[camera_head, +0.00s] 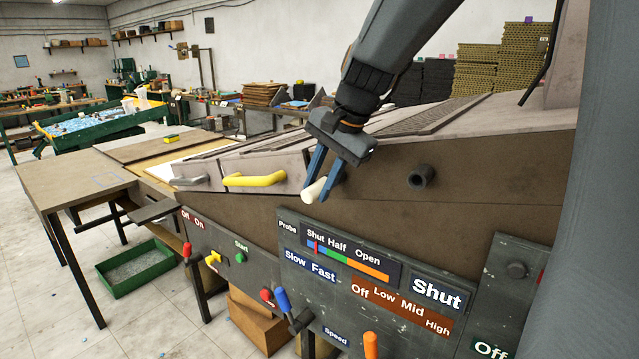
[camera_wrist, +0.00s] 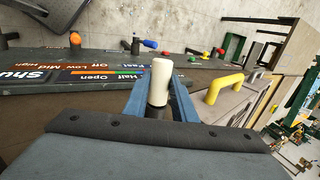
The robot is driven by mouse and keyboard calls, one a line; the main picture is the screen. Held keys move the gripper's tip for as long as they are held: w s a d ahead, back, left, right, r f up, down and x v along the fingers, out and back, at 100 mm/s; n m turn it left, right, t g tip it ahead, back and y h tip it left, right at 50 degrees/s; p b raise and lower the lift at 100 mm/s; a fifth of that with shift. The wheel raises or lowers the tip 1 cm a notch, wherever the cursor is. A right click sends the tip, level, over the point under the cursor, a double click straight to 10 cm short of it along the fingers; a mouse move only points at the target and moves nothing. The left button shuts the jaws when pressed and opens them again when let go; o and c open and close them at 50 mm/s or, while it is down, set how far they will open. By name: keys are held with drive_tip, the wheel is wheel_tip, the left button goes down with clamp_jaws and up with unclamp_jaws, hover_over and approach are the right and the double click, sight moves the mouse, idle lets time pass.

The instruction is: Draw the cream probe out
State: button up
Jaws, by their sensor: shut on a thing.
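The cream probe (camera_head: 314,191) is a short pale cylinder at the side of the long brown machine, below and between my gripper's blue fingers. My gripper (camera_head: 322,180) is shut on it. In the wrist view the probe (camera_wrist: 161,80) stands between the two blue fingers (camera_wrist: 158,95), with a darker grey part below its cream end. Whether its inner end is still inside a socket is hidden by the fingers and gripper body.
A yellow handle (camera_head: 255,180) and a grey handle (camera_head: 190,182) stick out left of the probe. A dark round socket (camera_head: 421,176) is to the right. Below is a control panel (camera_head: 480,270) with labels, a blue lever (camera_head: 283,300) and an orange knob (camera_head: 370,345).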

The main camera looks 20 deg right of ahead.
clamp_jaws()
drive_tip(key=s+a+p, duration=0.3)
drive_tip(key=s+a, duration=0.1)
drive_tip(key=a, duration=0.2)
drive_tip(key=shift+s, duration=0.2)
idle(1.1)
drive_tip(key=shift+r, duration=0.15)
idle(0.3)
wheel_tip(320, 180, up, 8)
drive_tip(key=p, duration=0.5)
drive_tip(key=shift+p, duration=0.3)
idle(0.5)
idle(0.4)
